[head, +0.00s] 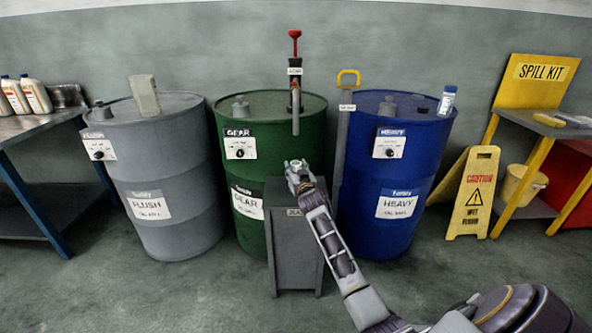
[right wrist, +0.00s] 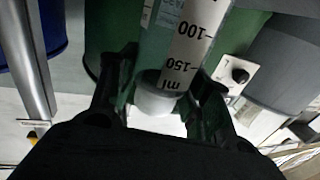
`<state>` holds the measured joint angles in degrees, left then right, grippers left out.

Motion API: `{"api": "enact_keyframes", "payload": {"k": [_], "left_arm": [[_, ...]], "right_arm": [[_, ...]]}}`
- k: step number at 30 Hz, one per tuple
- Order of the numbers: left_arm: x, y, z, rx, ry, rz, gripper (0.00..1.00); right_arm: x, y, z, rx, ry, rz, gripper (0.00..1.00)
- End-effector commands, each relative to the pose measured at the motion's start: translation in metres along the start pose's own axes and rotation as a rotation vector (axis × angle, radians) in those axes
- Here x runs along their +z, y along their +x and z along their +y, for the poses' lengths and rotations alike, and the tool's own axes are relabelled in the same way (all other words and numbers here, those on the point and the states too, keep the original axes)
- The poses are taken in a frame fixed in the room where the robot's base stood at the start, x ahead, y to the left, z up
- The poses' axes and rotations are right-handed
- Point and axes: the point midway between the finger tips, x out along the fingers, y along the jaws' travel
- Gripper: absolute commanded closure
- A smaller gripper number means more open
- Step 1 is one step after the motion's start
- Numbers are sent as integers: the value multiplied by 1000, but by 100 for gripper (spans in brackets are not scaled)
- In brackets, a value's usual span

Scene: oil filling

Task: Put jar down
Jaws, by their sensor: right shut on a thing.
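My right gripper (head: 299,168) is over the small grey stand (head: 297,250) in front of the green drum. In the right wrist view its fingers (right wrist: 165,95) are shut around a clear jar (right wrist: 190,45) with a white cap (right wrist: 156,98) and printed ml marks. In the head view the jar is mostly hidden by the gripper, and I cannot tell whether it touches the stand. My left gripper is not in view.
A grey drum (head: 165,180), a green drum (head: 240,165) and a blue drum (head: 390,180) stand behind the stand. A small bottle (head: 447,101) stands on the blue drum. A yellow caution sign (head: 467,195) stands at right. The foreground floor at left is clear.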

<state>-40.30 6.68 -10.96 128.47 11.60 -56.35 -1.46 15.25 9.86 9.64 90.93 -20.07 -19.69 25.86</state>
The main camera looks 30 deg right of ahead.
Motion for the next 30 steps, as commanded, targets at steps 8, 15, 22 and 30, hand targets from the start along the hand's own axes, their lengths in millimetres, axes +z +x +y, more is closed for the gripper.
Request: {"api": "enact_keyframes", "payload": {"k": [8,15,22,30], "left_arm": [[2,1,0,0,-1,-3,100],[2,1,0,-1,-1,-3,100],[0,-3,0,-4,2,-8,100],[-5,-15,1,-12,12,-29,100]], "right_arm": [[0,0,0,0,0,0,30],[0,0,0,0,0,0,30],[-2,-4,0,0,0,-1,30],[-2,-22,0,0,0,-1,30]]}}
